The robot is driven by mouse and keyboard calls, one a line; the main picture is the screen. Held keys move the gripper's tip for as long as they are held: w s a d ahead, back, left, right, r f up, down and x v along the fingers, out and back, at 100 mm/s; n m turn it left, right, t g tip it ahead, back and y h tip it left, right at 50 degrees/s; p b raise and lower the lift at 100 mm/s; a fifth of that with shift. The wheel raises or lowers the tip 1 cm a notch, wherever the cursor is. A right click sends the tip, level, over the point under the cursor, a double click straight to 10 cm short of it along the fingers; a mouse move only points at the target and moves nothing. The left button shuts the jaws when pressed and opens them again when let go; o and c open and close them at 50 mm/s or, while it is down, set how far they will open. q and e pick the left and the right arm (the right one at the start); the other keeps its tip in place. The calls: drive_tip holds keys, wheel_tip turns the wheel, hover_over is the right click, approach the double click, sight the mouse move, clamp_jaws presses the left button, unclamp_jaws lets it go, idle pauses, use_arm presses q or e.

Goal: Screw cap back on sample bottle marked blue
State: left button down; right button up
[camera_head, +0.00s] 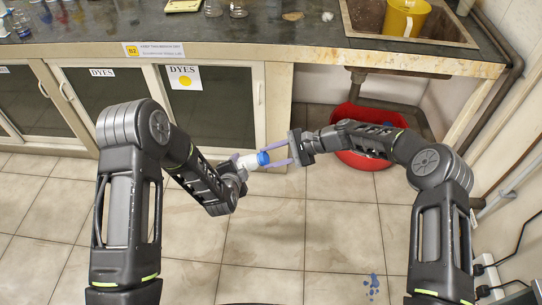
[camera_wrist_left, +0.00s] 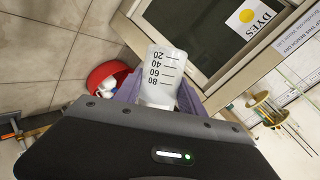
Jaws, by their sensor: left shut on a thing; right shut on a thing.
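The sample bottle is white and translucent, and it lies tilted between my two grippers in the head view (camera_head: 249,161). It also shows in the left wrist view (camera_wrist_left: 161,75), with dark volume marks. A blue cap (camera_head: 263,158) is at its right end in the head view. My left gripper (camera_head: 241,162) is shut on the bottle body. My right gripper (camera_head: 271,157) has its purple fingers around the blue cap. The cap is at the bottle's mouth; I cannot tell whether it is seated. The cap is not visible in the left wrist view.
The bench top (camera_head: 270,27) runs along the back, with glassware on it and a sink (camera_head: 450,34) holding a yellow jug (camera_head: 404,18). Cabinets with DYES labels (camera_head: 186,78) stand below. A red basin (camera_head: 362,160) is on the floor behind my right arm.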

clamp_jaws()
drive_tip(key=m, duration=0.3)
drive_tip(key=o, duration=0.7)
unclamp_jaws()
drive_tip(key=shift+m, duration=0.7)
drive_tip(key=shift+c, duration=0.2)
drive_tip(key=o, duration=0.3)
drive_tip(key=shift+o, duration=0.2)
drive_tip(key=v, duration=0.7)
